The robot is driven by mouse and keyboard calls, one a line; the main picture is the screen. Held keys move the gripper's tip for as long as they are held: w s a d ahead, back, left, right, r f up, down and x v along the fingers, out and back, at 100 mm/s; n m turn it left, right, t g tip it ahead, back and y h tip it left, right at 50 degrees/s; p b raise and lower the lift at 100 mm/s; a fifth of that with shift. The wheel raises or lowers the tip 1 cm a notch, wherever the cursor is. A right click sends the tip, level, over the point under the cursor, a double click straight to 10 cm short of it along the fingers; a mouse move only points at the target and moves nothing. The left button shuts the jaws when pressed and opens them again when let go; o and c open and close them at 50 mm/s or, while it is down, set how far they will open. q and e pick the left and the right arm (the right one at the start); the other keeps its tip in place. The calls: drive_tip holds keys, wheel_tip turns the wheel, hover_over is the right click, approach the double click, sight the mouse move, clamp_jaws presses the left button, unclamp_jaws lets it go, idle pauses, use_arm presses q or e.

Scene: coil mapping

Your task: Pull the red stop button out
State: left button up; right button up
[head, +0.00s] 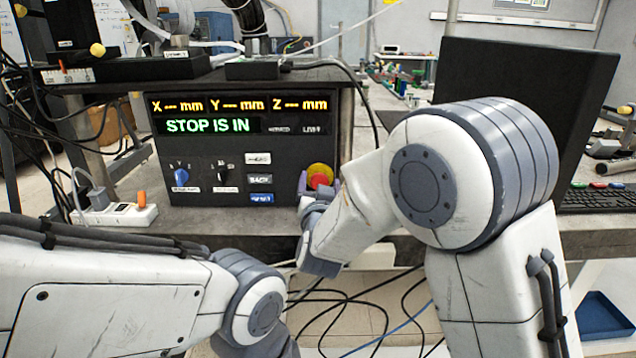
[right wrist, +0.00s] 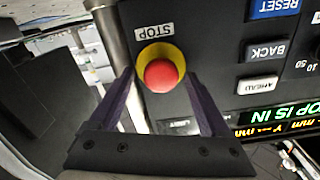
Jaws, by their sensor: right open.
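The red stop button (head: 319,177) with its yellow collar sits at the lower right of the black control panel (head: 225,188). In the right wrist view the red button (right wrist: 161,75) is beside the label STOP, and the panel appears upside down. The panel display (head: 208,125) reads STOP IS IN. My right gripper (head: 318,185) is at the button in the head view. In the right wrist view its two dark fingers (right wrist: 160,88) are open, one on either side of the button, with gaps visible. My left arm comes in low at the left; its gripper is out of view.
The panel also carries a blue knob (head: 181,175), a BACK button (head: 259,179) and a RESET button (head: 261,198). A black monitor (head: 505,75) and keyboard (head: 597,198) stand at the right. Loose cables (head: 340,305) hang below the bench. A power strip (head: 115,214) lies at the left.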

drive_tip(key=shift+w, duration=0.3)
clamp_jaws()
idle(1.3)
